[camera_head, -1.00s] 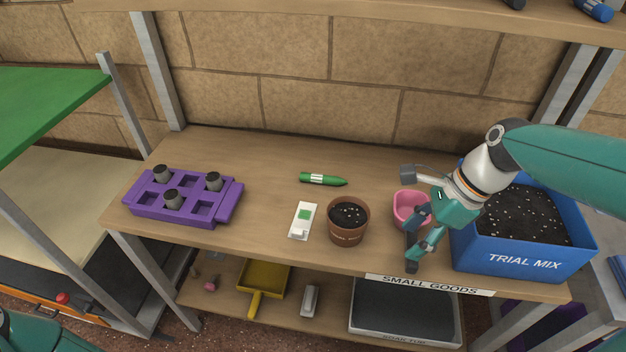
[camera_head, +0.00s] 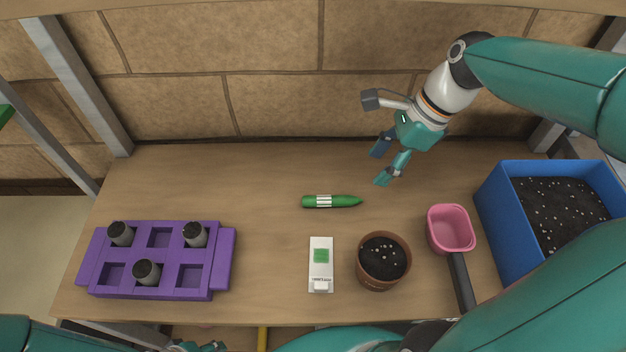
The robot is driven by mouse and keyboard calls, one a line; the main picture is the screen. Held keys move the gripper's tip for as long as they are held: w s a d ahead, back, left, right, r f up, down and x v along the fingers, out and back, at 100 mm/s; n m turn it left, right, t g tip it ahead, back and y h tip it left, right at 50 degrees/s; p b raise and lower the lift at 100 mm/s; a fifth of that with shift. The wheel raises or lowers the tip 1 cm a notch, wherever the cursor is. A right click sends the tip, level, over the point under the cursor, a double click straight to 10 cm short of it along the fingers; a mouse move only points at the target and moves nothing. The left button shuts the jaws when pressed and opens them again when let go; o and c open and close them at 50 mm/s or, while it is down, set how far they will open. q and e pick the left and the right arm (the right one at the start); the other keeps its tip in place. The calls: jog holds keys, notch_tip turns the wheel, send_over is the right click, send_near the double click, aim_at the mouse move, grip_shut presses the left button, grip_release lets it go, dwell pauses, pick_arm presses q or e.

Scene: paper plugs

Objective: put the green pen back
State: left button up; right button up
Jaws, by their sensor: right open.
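The green pen (camera_head: 331,201) lies on its side on the wooden shelf, near the middle, with a pale band around it and its tapered end to the right. My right gripper (camera_head: 382,166) is open and empty, up and to the right of the pen in the picture, with its fingers pointing down and left. It does not touch the pen. A small part of my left gripper (camera_head: 197,346) shows at the bottom edge; its fingers are too cut off to tell their state.
A purple tray (camera_head: 223,262) with several dark plugs is at left. A white and green packet (camera_head: 320,278), brown soil pot (camera_head: 381,279) and pink scoop (camera_head: 450,229) stand along the front. A blue soil bin (camera_head: 505,230) is at right. Shelf around the pen is clear.

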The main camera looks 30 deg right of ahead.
jog(key=b, duration=0.1)
send_over(349, 197)
jog(key=d, duration=0.2)
jog(key=f, duration=0.6)
jog(key=shift+s+a+f, duration=0.1)
jog(key=shift+s, duration=0.2)
jog(key=shift+a+f, duration=0.15)
jog(key=shift+f, duration=0.3)
jog(key=b+x, duration=0.1)
jog(key=x, duration=0.3)
jog(key=shift+s+f, duration=0.15)
jog(key=shift+f, duration=0.05)
grip_shut()
